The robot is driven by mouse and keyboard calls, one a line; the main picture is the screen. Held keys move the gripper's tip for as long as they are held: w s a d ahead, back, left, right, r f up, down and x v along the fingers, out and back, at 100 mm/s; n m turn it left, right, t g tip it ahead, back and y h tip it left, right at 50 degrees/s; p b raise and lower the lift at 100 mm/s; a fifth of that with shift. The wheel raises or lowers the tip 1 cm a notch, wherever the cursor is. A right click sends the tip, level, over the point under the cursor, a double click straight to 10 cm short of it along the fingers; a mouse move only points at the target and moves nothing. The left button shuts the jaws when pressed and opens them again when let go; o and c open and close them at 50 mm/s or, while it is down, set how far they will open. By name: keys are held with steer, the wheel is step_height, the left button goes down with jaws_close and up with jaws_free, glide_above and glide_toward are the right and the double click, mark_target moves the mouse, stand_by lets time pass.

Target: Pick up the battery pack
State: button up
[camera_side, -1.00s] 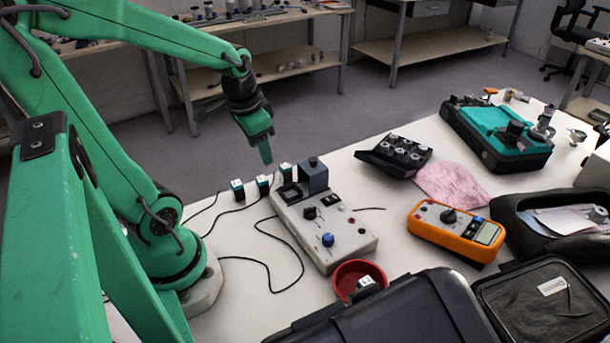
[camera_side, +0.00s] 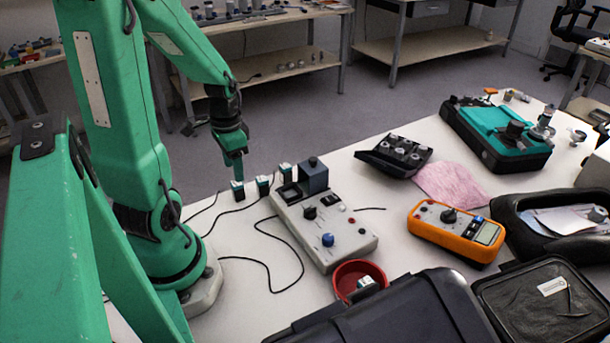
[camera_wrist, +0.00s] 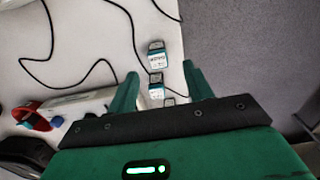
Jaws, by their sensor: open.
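No object is clearly marked as the battery pack. Several small white, teal and black blocks stand on the white table. In the side view, three form a row: left block (camera_side: 237,190), middle block (camera_side: 262,185) and right block (camera_side: 285,171). Another small block (camera_side: 366,284) lies in a red bowl (camera_side: 343,279). My gripper (camera_side: 237,177) points down just above or behind the left block; contact is unclear. In the wrist view my gripper (camera_wrist: 160,86) is open, with labelled blocks (camera_wrist: 157,57) (camera_wrist: 156,91) between or beyond its fingers. A third is partly hidden by the gripper body.
A grey control box (camera_side: 345,245) with a dark block (camera_side: 312,175) stands right of the row. Black cables (camera_side: 272,290) lie on the table. An orange meter (camera_side: 456,232), a pink cloth (camera_side: 450,185) and a black case (camera_side: 400,310) are farther right.

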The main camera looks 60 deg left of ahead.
mark_target(237, 187)
steer(key=shift+f, duration=1)
steer(key=shift+f, duration=0.1)
steer(key=shift+d+f, duration=0.15)
steer(key=shift+f, duration=2.35)
steer(key=c, duration=1.1)
